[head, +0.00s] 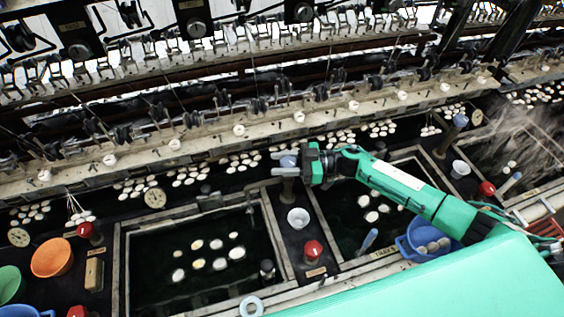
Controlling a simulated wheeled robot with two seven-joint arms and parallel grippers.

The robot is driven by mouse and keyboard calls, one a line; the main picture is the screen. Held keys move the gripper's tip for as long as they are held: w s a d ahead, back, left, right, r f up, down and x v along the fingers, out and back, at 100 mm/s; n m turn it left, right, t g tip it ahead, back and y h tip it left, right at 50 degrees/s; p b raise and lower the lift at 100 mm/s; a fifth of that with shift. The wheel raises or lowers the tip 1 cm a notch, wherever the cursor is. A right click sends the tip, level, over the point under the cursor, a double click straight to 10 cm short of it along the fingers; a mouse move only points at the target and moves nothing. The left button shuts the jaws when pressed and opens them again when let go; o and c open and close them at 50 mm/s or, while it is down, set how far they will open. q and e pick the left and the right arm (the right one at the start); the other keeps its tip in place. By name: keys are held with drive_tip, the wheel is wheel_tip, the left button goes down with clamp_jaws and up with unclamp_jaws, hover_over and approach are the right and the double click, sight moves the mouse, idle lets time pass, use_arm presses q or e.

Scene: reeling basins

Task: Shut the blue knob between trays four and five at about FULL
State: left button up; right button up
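A blue knob (288,161) tops a short post on the dark divider between two trays, near the middle of the head view. My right gripper (289,163) reaches in from the right. Its fingers are at the knob, one on the far side and one on the near side. The fingers are small and partly cover the knob, so I cannot tell whether they touch it. The tray on the left (122,270) and the tray on the right (330,240) hold dark water with pale cocoons. My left gripper is out of view.
On the same divider stand a white cup (298,218) and a red knob (313,249). A blue basin (407,246) sits under my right arm. Another blue knob (460,121) stands farther right. An orange bowl (52,258) is at the left. The reeling machine runs along the back.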

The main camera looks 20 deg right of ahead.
drive_tip(key=c, duration=0.3)
drive_tip(key=shift+w+r+m+t+h+p, duration=0.15)
drive_tip(key=shift+m+t+h+p, duration=0.15)
drive_tip(key=shift+m+t+p, duration=0.45)
drive_tip(key=shift+s+r+m+t+h+p, duration=0.1)
drive_tip(key=shift+m+t+h+p, duration=0.3)
drive_tip(key=shift+t+p, duration=0.6)
drive_tip(key=shift+w+d+f+m+t+h+p, duration=0.1)
drive_tip(key=shift+w+m+t+h+p, duration=0.1)
drive_tip(key=shift+m+t+h+p, duration=0.7)
drive_tip(key=shift+w+d+m+t+h, duration=0.15)
drive_tip(key=shift+m+t+h, duration=0.45)
drive_tip(key=shift+m+t, duration=0.6)
drive_tip(key=shift+t, duration=0.45)
drive_tip(key=o, duration=0.9)
drive_tip(key=shift+f, duration=0.1)
drive_tip(key=shift+o, duration=0.2)
